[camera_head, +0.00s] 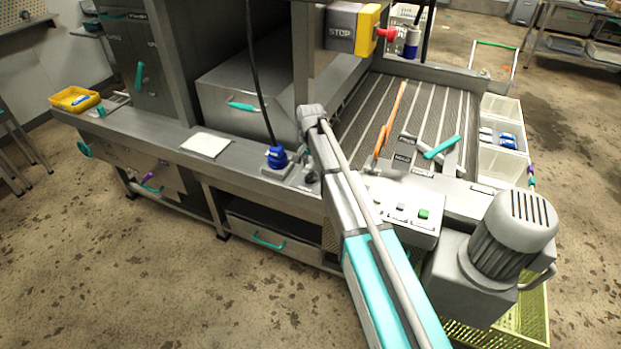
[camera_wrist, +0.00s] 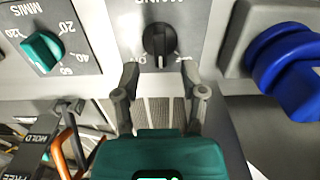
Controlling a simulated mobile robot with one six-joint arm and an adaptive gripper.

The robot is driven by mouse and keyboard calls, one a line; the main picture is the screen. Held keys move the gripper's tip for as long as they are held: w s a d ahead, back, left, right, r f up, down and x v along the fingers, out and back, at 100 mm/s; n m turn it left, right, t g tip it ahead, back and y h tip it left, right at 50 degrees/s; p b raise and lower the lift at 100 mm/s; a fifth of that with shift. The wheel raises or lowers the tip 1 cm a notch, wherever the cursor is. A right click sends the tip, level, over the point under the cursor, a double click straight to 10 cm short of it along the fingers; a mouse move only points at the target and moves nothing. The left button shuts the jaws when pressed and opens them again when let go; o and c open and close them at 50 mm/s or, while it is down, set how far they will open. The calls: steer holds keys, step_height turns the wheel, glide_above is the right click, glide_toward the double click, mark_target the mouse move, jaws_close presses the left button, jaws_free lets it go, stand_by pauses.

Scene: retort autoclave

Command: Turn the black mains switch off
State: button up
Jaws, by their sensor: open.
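The black mains switch (camera_wrist: 159,40) is a rotary knob on a grey plate at the top middle of the wrist view. Its label reads upside down there. Its grip bar stands roughly along the picture's vertical, between small markings at lower left and lower right; I cannot tell which setting it is on. My gripper (camera_wrist: 162,93) is open and empty, with one fingertip to each side below the knob in the picture, apart from it. In the head view, my arm reaches to the bench front, and the gripper there is mostly hidden.
A blue plug (camera_wrist: 285,70) sits close right of the switch; it also shows in the head view (camera_head: 277,157). A teal dial (camera_wrist: 42,53) is at left. A HOLD/FREE lever plate (camera_wrist: 35,145) is lower left. A motor (camera_head: 512,235) stands at the bench's right.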

mark_target(310, 174)
steer(key=shift+f+b, duration=1.7)
steer(key=shift+f, duration=0.3)
jaws_close()
